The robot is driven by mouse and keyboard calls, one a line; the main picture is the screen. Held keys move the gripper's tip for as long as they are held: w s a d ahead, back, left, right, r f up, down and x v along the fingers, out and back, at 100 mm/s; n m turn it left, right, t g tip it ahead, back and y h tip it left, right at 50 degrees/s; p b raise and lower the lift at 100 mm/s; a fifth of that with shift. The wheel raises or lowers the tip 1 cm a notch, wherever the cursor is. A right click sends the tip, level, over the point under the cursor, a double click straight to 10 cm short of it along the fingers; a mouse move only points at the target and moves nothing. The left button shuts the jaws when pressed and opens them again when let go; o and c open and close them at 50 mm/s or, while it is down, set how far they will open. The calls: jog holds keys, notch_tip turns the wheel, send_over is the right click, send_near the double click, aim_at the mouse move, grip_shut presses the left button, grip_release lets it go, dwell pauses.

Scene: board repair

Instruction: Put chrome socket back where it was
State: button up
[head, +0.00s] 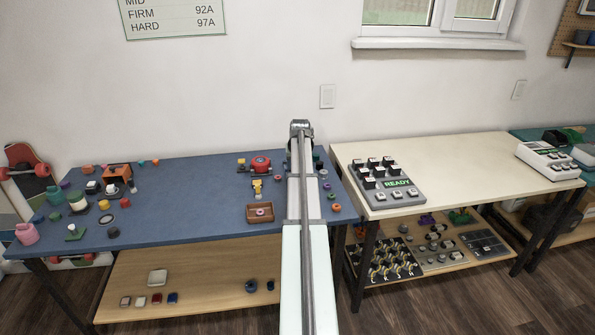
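I cannot pick out the chrome socket with certainty; at this size small parts are hard to tell apart. My arm rises through the middle of the head view and ends in a dark metallic joint above the blue table (190,215). My gripper does not show, and neither does anything it may hold. The arm hides a strip of the blue table's right side.
A small brown tray (249,219) with a pink ring stands left of my arm. A red part (261,164) lies behind it. Loose parts crowd the blue table's left end; its middle is clear. A cream table (460,170) at right bears a "READY" keypad (397,184).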

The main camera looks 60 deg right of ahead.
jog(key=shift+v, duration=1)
